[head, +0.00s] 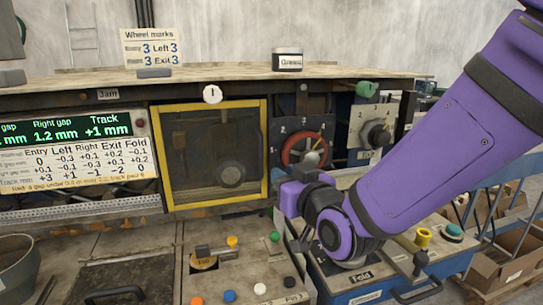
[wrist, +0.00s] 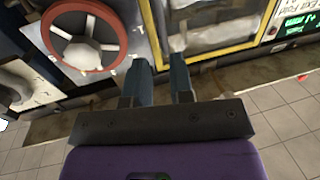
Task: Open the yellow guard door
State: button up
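The yellow guard door (head: 213,205) is a yellow-framed, see-through panel in the machine front. It looks shut, flush with the front, with a grey round part behind it. Its yellow frame also shows at the top of the wrist view (wrist: 222,47). My gripper (wrist: 160,70) is open, with a gap between its two dark fingers and nothing seen held. Its fingers point toward the machine, between the door and the red handwheel (wrist: 84,35). In the head view my purple arm comes in from the right and the fingertips cannot be made out.
The red handwheel (head: 304,150) is just right of the door. A grey dial plate (head: 367,126) is further right. A green display (head: 80,130) is on the left. Below are control panels with coloured buttons (head: 260,289) and a Fold panel (head: 360,276). A grey bucket (head: 17,265) stands lower left.

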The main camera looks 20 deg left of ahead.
aim_at(262, 159)
jog(key=x, duration=1.1)
jog(key=shift+s, duration=0.1)
grip_shut()
